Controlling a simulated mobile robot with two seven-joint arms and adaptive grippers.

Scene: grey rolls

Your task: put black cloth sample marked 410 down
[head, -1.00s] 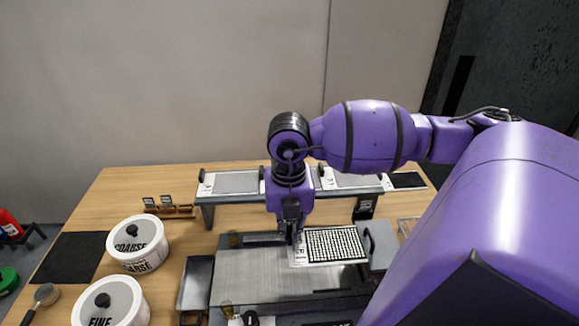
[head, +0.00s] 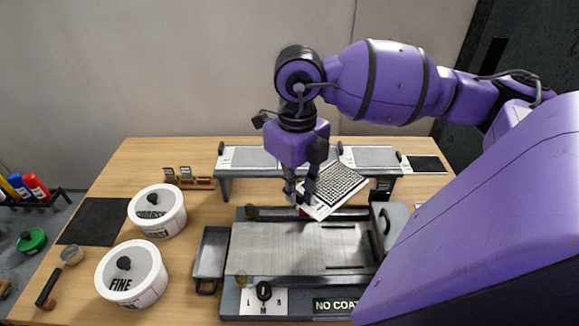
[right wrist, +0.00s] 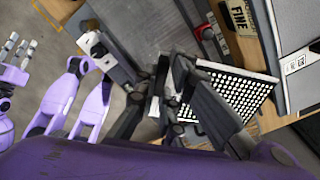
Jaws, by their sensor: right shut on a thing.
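My right gripper (head: 303,192) is shut on the left end of a flat sample with a white border and a black field of white dots (head: 340,182). It is held tilted above the machine bed (head: 285,248). In the right wrist view, the fingers (right wrist: 170,98) grip the edge of the same dotted sample (right wrist: 232,98). The number 410 cannot be read on it. Plain black pieces, one a dark square (head: 92,221) at the left and one a small piece (head: 426,164) at the back right, show no readable mark.
A raised rack (head: 258,158) with grey panels stands behind the bed. White tubs, one with a blurred label (head: 157,212) and one marked FINE (head: 131,274), stand left of a metal tray (head: 210,253). Small wooden card holders (head: 188,179) stand at the back left.

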